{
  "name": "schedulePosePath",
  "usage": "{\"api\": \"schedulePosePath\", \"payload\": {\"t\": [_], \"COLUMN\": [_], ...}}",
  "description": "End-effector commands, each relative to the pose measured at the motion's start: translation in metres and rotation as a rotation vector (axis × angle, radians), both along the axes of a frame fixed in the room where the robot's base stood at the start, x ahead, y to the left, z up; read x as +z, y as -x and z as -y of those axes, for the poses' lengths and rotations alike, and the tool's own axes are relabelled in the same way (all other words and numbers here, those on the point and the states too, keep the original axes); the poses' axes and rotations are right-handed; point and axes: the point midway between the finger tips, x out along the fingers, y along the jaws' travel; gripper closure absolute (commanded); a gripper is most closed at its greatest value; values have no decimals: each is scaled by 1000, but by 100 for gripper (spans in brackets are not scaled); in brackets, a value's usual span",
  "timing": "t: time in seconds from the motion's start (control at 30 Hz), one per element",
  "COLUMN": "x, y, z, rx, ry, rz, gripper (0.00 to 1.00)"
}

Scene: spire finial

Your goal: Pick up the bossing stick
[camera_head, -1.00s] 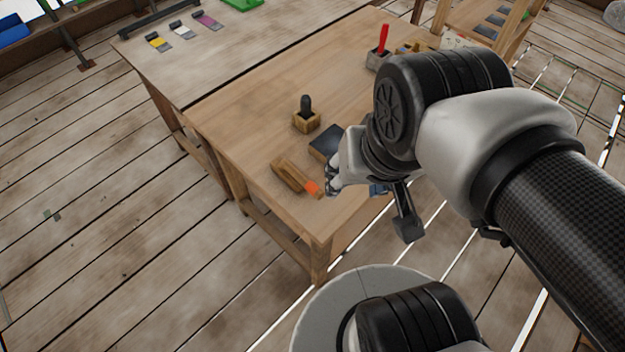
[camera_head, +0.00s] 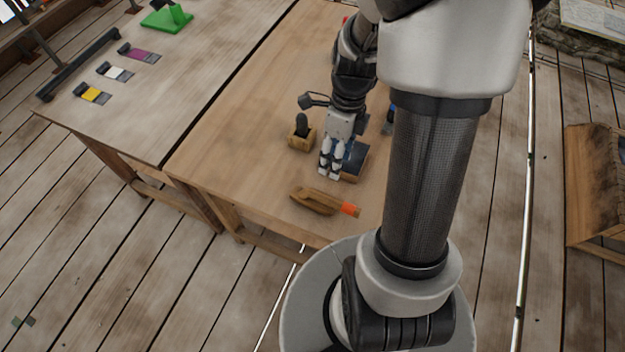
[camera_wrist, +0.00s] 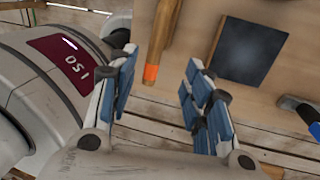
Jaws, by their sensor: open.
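The bossing stick (camera_head: 315,201) is a wooden tool with an orange end, lying on the near part of the wooden workbench. In the wrist view the stick (camera_wrist: 165,30) shows at the top, its orange end pointing down the picture, between the lines of the two fingers. My gripper (camera_head: 329,172) points down above the bench, just behind the stick in the head view and apart from it. Its blue-padded fingers (camera_wrist: 162,64) are open with nothing between them. The far end of the stick is cut off in the wrist view.
A dark-topped square block (camera_head: 355,161) lies beside my gripper, and a wooden block with a black knob (camera_head: 302,134) stands to its left. A blue-handled tool (camera_wrist: 298,108) lies right in the wrist view. The bench (camera_head: 237,160) is bare left of the stick.

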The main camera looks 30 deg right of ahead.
Motion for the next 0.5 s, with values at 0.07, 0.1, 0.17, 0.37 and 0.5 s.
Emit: {"api": "schedulePosePath", "payload": {"t": [0.07, 0.1, 0.17, 0.37, 0.5], "x": [-22, -31, -44, -84, -99], "y": [3, 4, 6, 10, 12], "z": [-4, -6, -8, -14, -17], "rx": [4, 5, 5, 5, 6], "ry": [-2, -1, -1, -1, 0], "rz": [-4, -5, -3, -3, -1], "gripper": [55, 55, 55, 55, 55]}}
